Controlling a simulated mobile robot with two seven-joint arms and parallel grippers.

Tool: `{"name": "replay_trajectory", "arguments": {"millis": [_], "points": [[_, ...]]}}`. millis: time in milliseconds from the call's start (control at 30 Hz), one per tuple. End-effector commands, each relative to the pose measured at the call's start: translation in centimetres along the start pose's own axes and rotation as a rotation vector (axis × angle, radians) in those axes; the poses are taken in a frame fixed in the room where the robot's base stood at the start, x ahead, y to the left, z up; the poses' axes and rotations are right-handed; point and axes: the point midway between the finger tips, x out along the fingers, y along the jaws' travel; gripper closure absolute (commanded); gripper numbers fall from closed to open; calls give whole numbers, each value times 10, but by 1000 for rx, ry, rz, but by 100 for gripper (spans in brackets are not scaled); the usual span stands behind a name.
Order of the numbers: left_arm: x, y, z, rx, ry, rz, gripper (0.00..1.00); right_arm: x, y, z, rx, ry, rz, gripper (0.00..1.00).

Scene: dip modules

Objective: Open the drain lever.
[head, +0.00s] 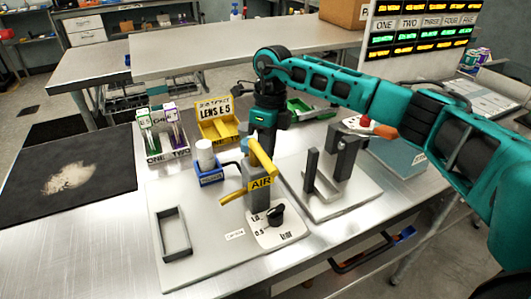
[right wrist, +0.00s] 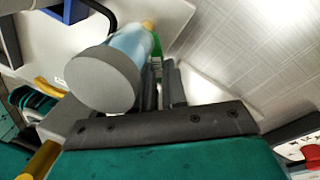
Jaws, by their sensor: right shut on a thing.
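A grey block labelled AIR (head: 259,184) stands on a light grey plate, with a yellow bar-like handle (head: 262,158) over its top. A second yellow lever or spout (head: 232,196) juts from its left side; I cannot tell which yellow part is the drain lever. My right gripper (head: 256,137) is above the AIR block, pointing down, its fingers partly hidden. In the right wrist view, my right gripper (right wrist: 160,88) is shut at a pale blue cylinder (right wrist: 132,45) with a grey round end (right wrist: 103,80). The exact contact is unclear. My left gripper is out of view.
A black knob (head: 275,214) sits on a white dial plate before the block. A blue holder (head: 209,178) with a white cylinder (head: 205,154) stands left. A grey frame (head: 173,233) lies front left. Dark grey uprights (head: 343,157) stand right, and a yellow bin (head: 218,131) behind.

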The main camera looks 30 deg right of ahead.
Motion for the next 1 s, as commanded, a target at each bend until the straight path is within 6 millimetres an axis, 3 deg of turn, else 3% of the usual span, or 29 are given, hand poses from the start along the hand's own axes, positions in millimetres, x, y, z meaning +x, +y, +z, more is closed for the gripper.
{"name": "replay_trajectory", "arguments": {"millis": [500, 1000], "points": [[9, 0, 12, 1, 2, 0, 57, -3, -17, 12, -459, 71, -2, 100], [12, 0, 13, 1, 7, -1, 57, -5, -22, 20, -685, 106, -3, 100]]}}
